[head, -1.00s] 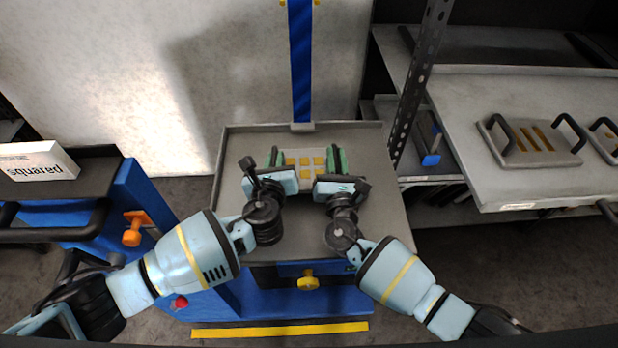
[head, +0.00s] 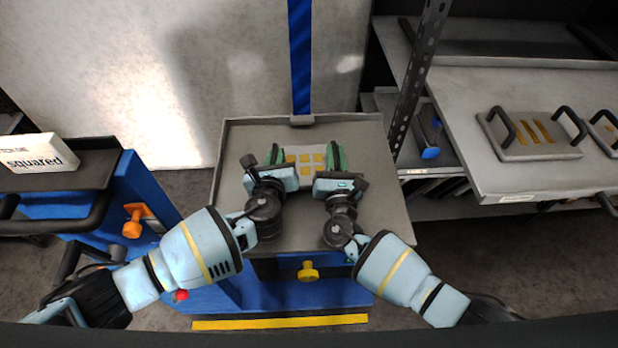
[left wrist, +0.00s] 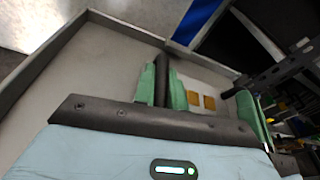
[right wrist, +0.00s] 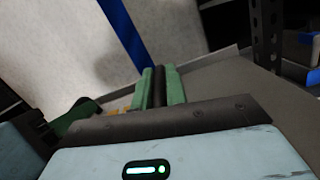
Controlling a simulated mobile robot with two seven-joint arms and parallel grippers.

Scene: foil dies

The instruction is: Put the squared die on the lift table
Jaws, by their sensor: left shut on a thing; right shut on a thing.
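The squared die (head: 305,163), a pale plate with gold squares and a black handle at each side, is over the back part of the grey lift table (head: 295,225). I cannot tell whether it rests on the surface or hangs just above it. My left gripper (head: 277,155) is shut on its left handle; green fingers clasp the black bar in the left wrist view (left wrist: 162,85). My right gripper (head: 336,155) is shut on its right handle, also seen in the right wrist view (right wrist: 159,88). The grippers partly hide the die's near edge.
At right, a grey shelf (head: 560,180) holds a die with gold bars (head: 533,133) and part of another. A perforated post (head: 414,85) stands close to the table's right edge. At left is a blue cart (head: 140,215) with a "squared" sign (head: 38,153).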

